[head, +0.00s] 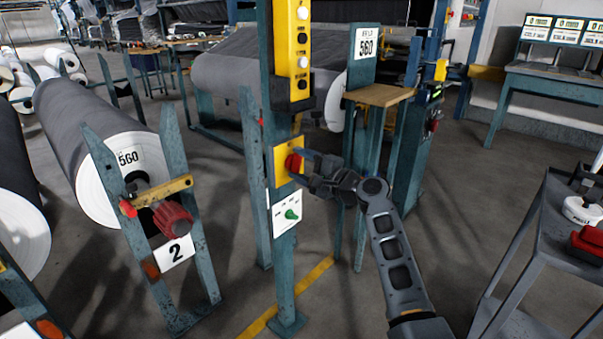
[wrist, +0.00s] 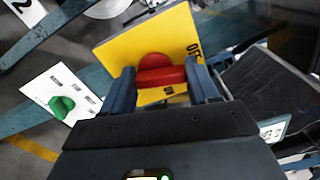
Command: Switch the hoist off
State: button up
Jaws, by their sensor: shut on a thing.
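A red knob (head: 294,163) sits on a yellow plate (head: 283,178) on a teal post; it also shows in the wrist view (wrist: 160,72) on the yellow plate (wrist: 125,52). My gripper (head: 306,165) reaches it from the right. In the wrist view its two fingers (wrist: 164,86) stand on either side of the knob and are shut on it. A yellow push-button box (head: 292,45) hangs on the post above. A white plate with a green knob (head: 293,214) is below; the green knob (wrist: 62,106) is left of my fingers in the wrist view.
A large grey roll marked 560 (head: 95,120) rests in a teal stand at left. A wooden-topped stand (head: 380,95) is behind my arm. A grey cart (head: 555,215) with a red item stands at right. Some floor is clear between post and cart.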

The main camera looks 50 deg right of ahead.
jog(key=shift+a+f+n+b, duration=0.15)
jog(key=shift+n+b, duration=0.75)
jog(key=shift+n, duration=0.5)
jog(key=o, duration=1.1)
jog(key=shift+c, duration=0.2)
jog(key=shift+s, duration=0.1)
jog(key=s, duration=0.7)
jog(key=shift+s+p, duration=0.3)
